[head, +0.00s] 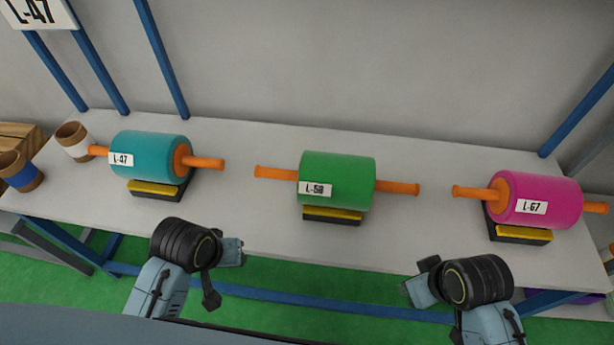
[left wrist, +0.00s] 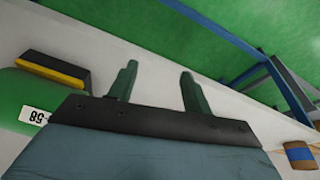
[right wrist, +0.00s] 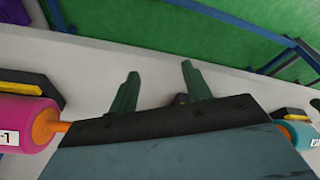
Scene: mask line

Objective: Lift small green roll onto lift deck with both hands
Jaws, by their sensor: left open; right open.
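The green roll (head: 337,179) lies on a black and yellow cradle (head: 333,214) in the middle of the table. Its label seems to read L-58, and an orange handle sticks out at each end. The green roll also shows at the left edge of the left wrist view (left wrist: 18,92). My left gripper (head: 225,274) is open and empty in front of the table, left of the green roll. My right gripper (head: 418,288) is open and empty in front of the table, right of the green roll. I cannot make out a lift deck.
A teal roll (head: 146,153) labelled L-47 rests on a cradle at the left. A pink roll (head: 539,200) labelled L-67 rests on one at the right. Small brown cores (head: 73,141) stand at the table's left end. Blue posts (head: 162,60) rise behind. The table (head: 262,222) is bare between rolls.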

